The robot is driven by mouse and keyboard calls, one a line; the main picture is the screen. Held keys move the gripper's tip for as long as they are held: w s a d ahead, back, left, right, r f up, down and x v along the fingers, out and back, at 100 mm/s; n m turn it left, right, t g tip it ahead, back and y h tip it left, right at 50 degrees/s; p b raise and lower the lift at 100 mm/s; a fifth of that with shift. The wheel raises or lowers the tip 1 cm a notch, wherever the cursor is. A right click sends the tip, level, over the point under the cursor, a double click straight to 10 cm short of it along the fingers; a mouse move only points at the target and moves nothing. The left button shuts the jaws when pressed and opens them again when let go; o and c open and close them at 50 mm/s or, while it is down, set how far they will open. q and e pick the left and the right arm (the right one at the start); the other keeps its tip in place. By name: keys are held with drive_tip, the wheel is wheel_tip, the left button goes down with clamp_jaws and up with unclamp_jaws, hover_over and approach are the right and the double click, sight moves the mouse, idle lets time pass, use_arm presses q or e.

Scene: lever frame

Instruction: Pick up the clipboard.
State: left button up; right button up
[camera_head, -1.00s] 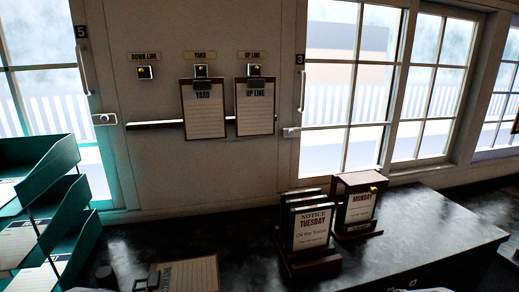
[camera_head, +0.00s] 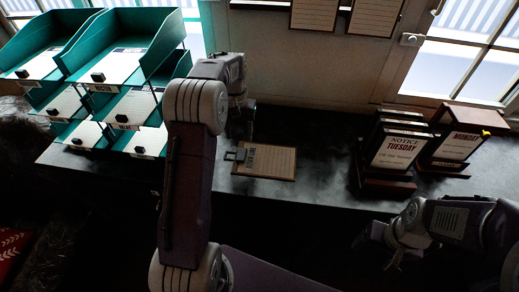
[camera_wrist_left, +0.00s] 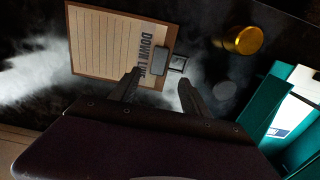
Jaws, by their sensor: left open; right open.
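A brown clipboard (camera_head: 268,162) with lined cream paper lies flat on the dark counter, its metal clip at the left end. In the left wrist view the clipboard (camera_wrist_left: 105,38) reads "DOWN LINE". My left gripper (camera_head: 246,132) is open and empty, pointing down over the counter just behind the clip end. In the left wrist view the fingers of the left gripper (camera_wrist_left: 159,80) appear to either side of the clip, one overlapping the board's edge; contact cannot be told. My right gripper (camera_head: 378,248) is open and empty at lower right, away from the clipboard.
Teal paper trays (camera_head: 130,60) stand left of my left arm. Notice holders reading TUESDAY (camera_head: 398,150) and MONDAY (camera_head: 458,147) stand on the counter at right. A brass round object (camera_wrist_left: 242,40) is near the clip. Two clipboards hang on the wall.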

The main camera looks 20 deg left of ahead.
sight(241, 154)
use_arm(q)
drive_tip(key=f, duration=0.3)
drive_tip(key=shift+s+d+f+p, duration=0.15)
drive_tip(key=shift+s+p, duration=0.2)
drive_tip(key=shift+p, duration=0.05)
drive_tip(key=shift+w+f, duration=0.15)
drive_tip(key=shift+f, duration=0.05)
drive_tip(key=shift+f+p, duration=0.35)
wheel_tip(241, 154, down, 4)
drive_tip(key=shift+d+r+p, duration=0.1)
drive_tip(key=shift+p, duration=0.65)
drive_tip(key=shift+f, duration=0.25)
clamp_jaws()
use_arm(e)
drive_tip(key=r, duration=0.3)
drive_tip(key=shift+s+d+r, duration=0.15)
drive_tip(key=shift+s+d, duration=0.1)
